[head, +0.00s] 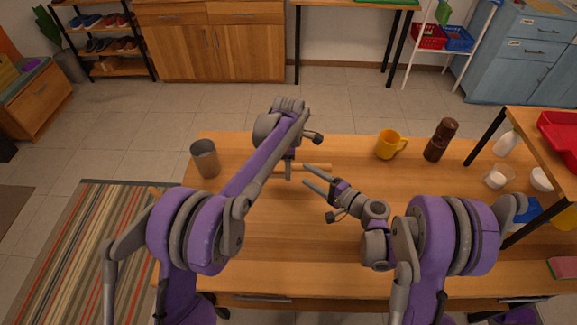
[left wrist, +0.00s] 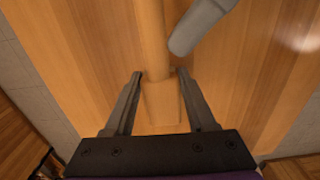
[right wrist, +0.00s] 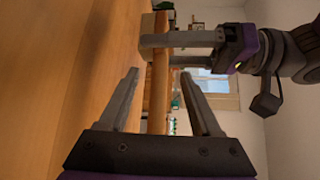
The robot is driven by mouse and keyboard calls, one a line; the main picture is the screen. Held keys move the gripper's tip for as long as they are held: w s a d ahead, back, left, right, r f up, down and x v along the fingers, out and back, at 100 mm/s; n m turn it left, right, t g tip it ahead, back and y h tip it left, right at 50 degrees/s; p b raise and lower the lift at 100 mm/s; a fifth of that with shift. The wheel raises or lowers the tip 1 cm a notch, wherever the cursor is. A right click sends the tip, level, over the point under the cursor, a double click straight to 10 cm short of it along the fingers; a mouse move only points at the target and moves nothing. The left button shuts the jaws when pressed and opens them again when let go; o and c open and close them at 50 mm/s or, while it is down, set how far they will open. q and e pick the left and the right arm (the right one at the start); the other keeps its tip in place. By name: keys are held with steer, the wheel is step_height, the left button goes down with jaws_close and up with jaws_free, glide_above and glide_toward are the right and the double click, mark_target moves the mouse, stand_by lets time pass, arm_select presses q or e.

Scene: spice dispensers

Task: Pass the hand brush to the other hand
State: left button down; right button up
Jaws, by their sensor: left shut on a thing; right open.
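The hand brush (head: 318,167) has a light wooden handle and is held above the table, lying crosswise in the head view. My left gripper (head: 288,170) is shut on it; in the left wrist view its wider wooden part (left wrist: 160,105) sits between the fingers. My right gripper (head: 304,175) is open beside the handle. In the right wrist view the handle (right wrist: 158,95) runs between the open right fingers (right wrist: 158,72), with the left gripper (right wrist: 160,50) across it farther out. I cannot tell whether the right fingers touch it. The bristles are not clearly visible.
On the wooden table (head: 270,230) stand a grey cup (head: 205,158) at the left, and a yellow mug (head: 390,144) and a dark brown mill (head: 440,140) at the back right. A raised shelf (head: 545,140) stands at the right edge. The table's front middle is clear.

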steer(key=s+d+r+n+g+h, duration=0.1)
steer(key=s+d+n+h, duration=0.2)
steer(key=s, duration=0.6)
steer(key=s+d+r+n+g+h, duration=0.2)
steer(key=s+d+h, duration=0.3)
steer(key=s, duration=0.4)
steer(key=s+d+r+n+g+h, duration=0.1)
steer(key=s+d+n+h, duration=0.3)
steer(key=s, duration=0.6)
steer(key=shift+d+r+n+g, duration=0.4)
steer(key=shift+d+g, duration=0.3)
